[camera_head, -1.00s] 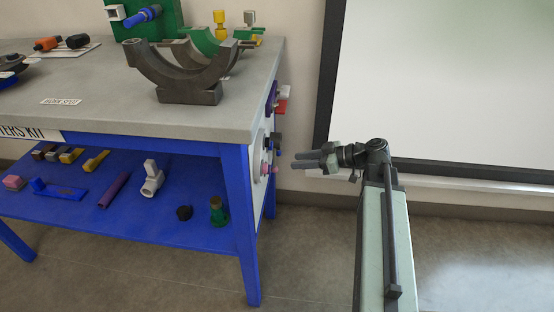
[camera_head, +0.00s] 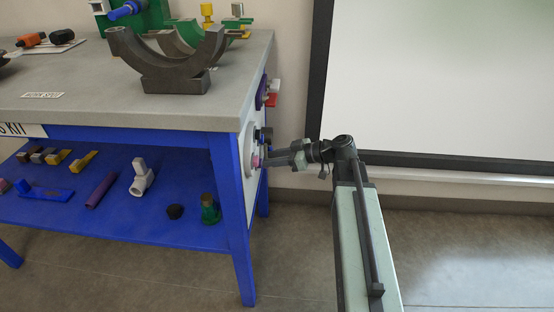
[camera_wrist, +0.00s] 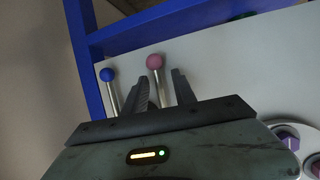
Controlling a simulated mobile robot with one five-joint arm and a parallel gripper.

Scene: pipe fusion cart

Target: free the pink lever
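The pink lever shows in the wrist view as a pink ball (camera_wrist: 155,62) on a pale metal rod, standing out from a white panel. In the head view its pink knob (camera_head: 256,161) is at the cart's right end. My gripper (camera_wrist: 162,76) is open, with one finger on each side of the pink lever's rod and a gap still showing on the right. In the head view my gripper (camera_head: 270,160) reaches left to the panel, its tips close to the knob. Whether a finger touches the rod I cannot tell.
A blue-knobbed lever (camera_wrist: 108,75) stands just left of my left finger. A blue frame bar (camera_wrist: 150,30) runs above the panel (camera_wrist: 235,70). Purple parts (camera_wrist: 286,137) sit at lower right. The floor (camera_head: 470,250) on the right is clear.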

